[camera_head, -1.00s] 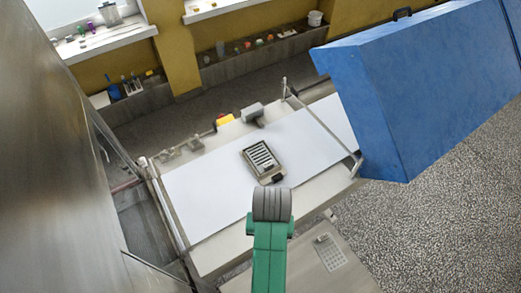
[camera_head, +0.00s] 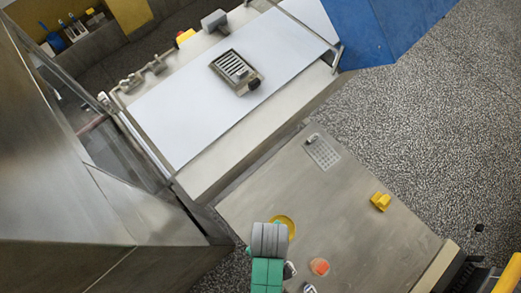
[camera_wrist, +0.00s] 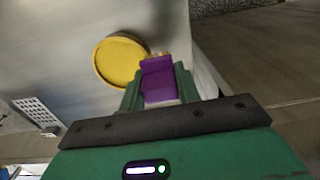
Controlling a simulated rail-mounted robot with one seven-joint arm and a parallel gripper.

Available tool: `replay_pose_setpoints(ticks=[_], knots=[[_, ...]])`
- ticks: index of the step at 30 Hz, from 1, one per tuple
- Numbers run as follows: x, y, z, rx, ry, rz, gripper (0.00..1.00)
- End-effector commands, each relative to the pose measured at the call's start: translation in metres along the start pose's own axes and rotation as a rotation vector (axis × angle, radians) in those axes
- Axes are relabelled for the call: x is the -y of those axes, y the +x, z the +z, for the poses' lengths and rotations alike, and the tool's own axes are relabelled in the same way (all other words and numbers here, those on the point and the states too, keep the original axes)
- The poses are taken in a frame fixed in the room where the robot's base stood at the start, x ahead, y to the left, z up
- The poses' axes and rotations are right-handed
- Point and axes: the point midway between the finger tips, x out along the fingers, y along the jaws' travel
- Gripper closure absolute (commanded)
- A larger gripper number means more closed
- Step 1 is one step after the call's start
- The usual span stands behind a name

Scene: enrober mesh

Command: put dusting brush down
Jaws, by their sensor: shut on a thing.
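In the wrist view my gripper (camera_wrist: 160,86) is shut on a purple block-like thing (camera_wrist: 158,72), which I take to be the dusting brush. A small tan part shows at its far end. The brush is over or beside a round yellow dish (camera_wrist: 117,60); I cannot tell whether it touches anything. In the head view my arm covers part of the same yellow dish (camera_head: 287,224) on the steel table (camera_head: 350,225). The brush and my fingertips cannot be made out there.
An orange round thing (camera_head: 319,266) and a yellow block (camera_head: 381,201) are on the steel table, with clear surface between them. A perforated patch (camera_head: 323,152) is near its far end. Beyond is a white belt (camera_head: 185,115) with a slotted metal tray (camera_head: 236,72).

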Motion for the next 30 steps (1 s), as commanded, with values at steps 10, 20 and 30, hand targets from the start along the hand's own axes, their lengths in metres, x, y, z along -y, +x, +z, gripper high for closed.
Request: replay_pose_setpoints(ticks=[10, 20, 30], knots=[[-0.052, 0.006, -0.069, -0.002, 0.002, 0.003, 0.94], [-0.089, 0.013, -0.122, 0.0, 0.003, -0.001, 0.94], [-0.095, 0.043, -0.13, 0.001, 0.003, -0.002, 0.94]])
